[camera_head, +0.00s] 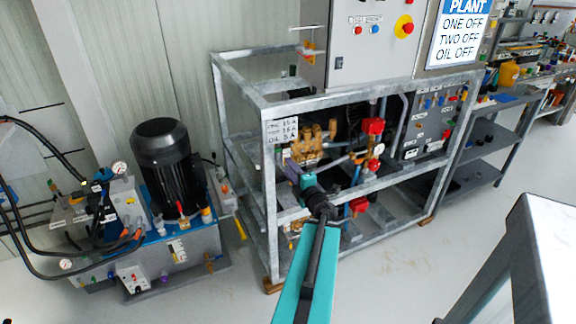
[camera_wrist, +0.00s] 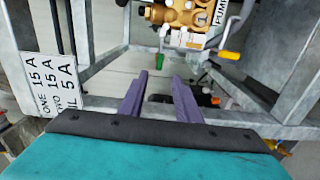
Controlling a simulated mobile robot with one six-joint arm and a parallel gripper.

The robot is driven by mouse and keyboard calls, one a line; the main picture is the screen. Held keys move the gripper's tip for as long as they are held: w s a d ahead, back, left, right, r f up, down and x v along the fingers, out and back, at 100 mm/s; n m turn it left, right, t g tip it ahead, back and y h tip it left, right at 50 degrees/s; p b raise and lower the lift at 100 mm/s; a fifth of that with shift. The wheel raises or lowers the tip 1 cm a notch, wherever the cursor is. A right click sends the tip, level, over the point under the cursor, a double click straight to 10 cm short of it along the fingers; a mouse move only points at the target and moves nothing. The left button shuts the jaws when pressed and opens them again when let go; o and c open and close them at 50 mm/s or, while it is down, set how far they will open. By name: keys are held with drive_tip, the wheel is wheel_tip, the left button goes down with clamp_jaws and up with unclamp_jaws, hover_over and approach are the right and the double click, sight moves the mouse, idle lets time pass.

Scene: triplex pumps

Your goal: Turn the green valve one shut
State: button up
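My gripper (camera_head: 291,168) reaches in at the front left post of the pump frame. In the wrist view its two purple fingers (camera_wrist: 159,78) are open, with a clear gap and nothing held. In the head view the brass pumps (camera_head: 315,138) sit inside the frame; my gripper hides part of that area.
Galvanised frame bars (camera_head: 272,210) surround the pumps. A white label plate (camera_wrist: 45,85) is left of my fingers. A control cabinet (camera_head: 370,45) stands above. A black motor unit (camera_head: 168,160) is at left. The floor (camera_head: 400,265) in front is clear.

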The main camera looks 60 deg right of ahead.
drive_tip(key=shift+p+v, duration=1.1)
drive_tip(key=shift+p, duration=0.45)
drive_tip(key=shift+s, duration=0.1)
